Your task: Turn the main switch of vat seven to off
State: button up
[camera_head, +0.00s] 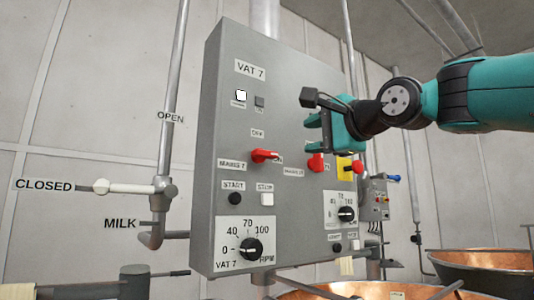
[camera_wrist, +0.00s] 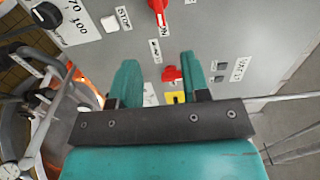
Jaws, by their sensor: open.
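The grey panel (camera_head: 225,110) carries a VAT 7 plate at its top. Its left red rotary switch (camera_head: 265,155) has a small label ending in 7 beside it; its handle lies roughly level, pointing toward the ON mark, with the OFF mark above. This switch also shows at the top of the wrist view (camera_wrist: 158,8). A second red switch (camera_head: 316,162) sits right of it and appears between my fingers in the wrist view (camera_wrist: 171,74). My gripper (camera_head: 318,132) is open and empty, in front of the panel's upper right, above and right of the left switch.
A red knob on a yellow plate (camera_head: 350,168) is at the panel's right. START and STOP (camera_head: 266,199) buttons and a speed dial (camera_head: 251,249) are below. A pipe with a white valve lever (camera_head: 115,187) stands left. Copper vats (camera_head: 490,260) are lower right.

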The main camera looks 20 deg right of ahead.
aim_at(267, 153)
jog(key=p+x, duration=0.5)
jog(key=x, duration=1)
jog(key=shift+w+a+p, duration=0.1)
jog(key=shift+a+p, duration=0.05)
jog(key=shift+p, duration=0.2)
jog(key=shift+w+a+f, duration=0.15)
jog(key=shift+w, duration=0.5)
grip_shut()
